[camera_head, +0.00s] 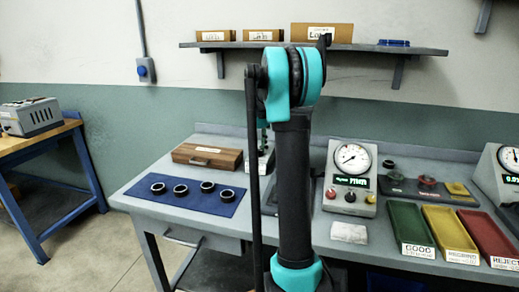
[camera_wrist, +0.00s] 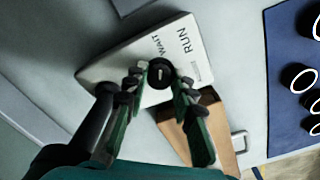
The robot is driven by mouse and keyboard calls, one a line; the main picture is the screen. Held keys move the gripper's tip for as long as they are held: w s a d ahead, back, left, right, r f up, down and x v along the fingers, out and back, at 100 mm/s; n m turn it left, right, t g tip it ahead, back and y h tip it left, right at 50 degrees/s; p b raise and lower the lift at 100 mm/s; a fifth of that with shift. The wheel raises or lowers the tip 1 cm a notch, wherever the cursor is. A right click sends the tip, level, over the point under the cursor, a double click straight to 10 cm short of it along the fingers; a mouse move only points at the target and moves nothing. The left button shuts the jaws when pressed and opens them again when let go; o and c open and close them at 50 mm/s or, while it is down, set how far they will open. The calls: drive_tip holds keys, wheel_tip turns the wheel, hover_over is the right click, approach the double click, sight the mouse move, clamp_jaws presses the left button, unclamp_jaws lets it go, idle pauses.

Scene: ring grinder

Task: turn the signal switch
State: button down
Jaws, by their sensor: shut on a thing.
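The signal switch is a pale box (camera_wrist: 118,68) marked "WAIT" and "RUN", seen in the wrist view. Its round black knob (camera_wrist: 160,68) carries a small pale mark; I cannot tell which word it points to. My gripper (camera_wrist: 160,80) reaches over the box with one finger on each side of the knob and is shut on it.
A wooden box (camera_head: 207,155) stands beside the switch. A blue mat (camera_head: 185,205) with several dark rings lies at the bench's left. A gauge unit (camera_head: 350,178) stands right of my arm, with green (camera_head: 408,224), yellow (camera_head: 448,229) and red (camera_head: 490,232) trays farther right.

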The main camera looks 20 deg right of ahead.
sight(259, 150)
drive_tip(key=m, duration=0.4)
drive_tip(key=shift+m, duration=1.9)
drive_tip(key=c, duration=1.3)
unclamp_jaws()
drive_tip(key=shift+o, duration=0.2)
drive_tip(key=shift+r, duration=0.1)
wheel_tip(259, 150, up, 12)
